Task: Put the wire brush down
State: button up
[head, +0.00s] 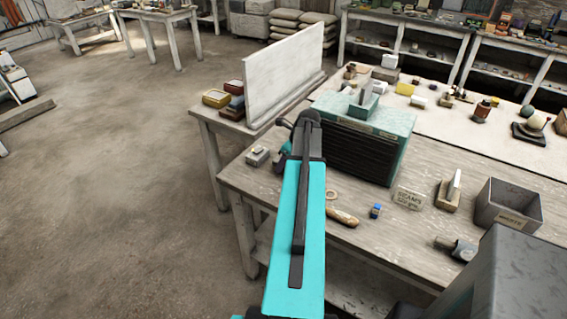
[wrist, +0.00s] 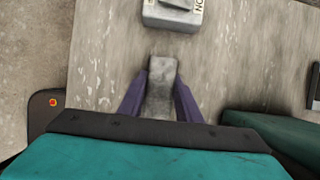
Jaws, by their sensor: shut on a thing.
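In the wrist view the two purple fingers of my gripper (wrist: 160,98) are shut on a grey, worn block, which I take to be the wire brush (wrist: 161,78). Its bristles do not show. It is held over the pale wooden bench top (wrist: 105,65); I cannot tell whether it touches the wood. In the head view my arm hides the gripper and the brush. The same bench (head: 255,185) shows there, with my arm's end over its near left part.
A small grey box (wrist: 172,12) lies just beyond the brush, also left of my arm in the head view (head: 258,155). A teal, dark-ribbed unit (head: 362,145) stands close on the right. A white upright panel (head: 284,75) stands behind. A wooden-handled tool (head: 343,217) lies nearer.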

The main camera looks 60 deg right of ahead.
jog(key=shift+f, duration=0.15)
jog(key=o, duration=0.9)
jog(key=shift+o, duration=0.2)
jog(key=b+v, duration=0.2)
jog(key=v, duration=1)
jog(key=shift+r, duration=0.3)
dwell(0.3)
